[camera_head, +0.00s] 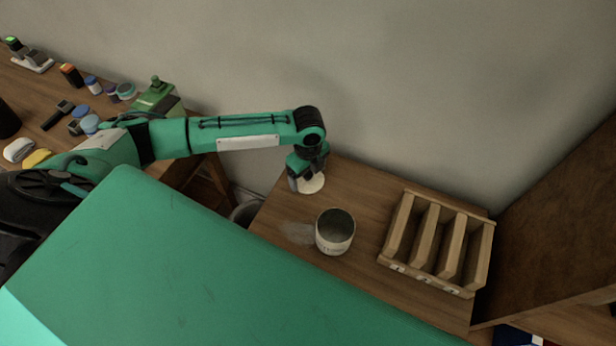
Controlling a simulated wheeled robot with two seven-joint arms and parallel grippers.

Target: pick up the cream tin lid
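The cream tin lid (314,185) is a pale round disc at the back left of the small wooden table. My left gripper (304,182) points down right at the lid and hides part of it. I cannot tell whether its fingers touch the lid or how far apart they are. My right gripper is out of view.
A wooden slotted rack (463,252) stands on the table's right side, beside a dark wooden panel (560,225). A grey bin (245,212) is below the table's left edge. A cluttered desk (40,92) lies at far left. A wall runs behind.

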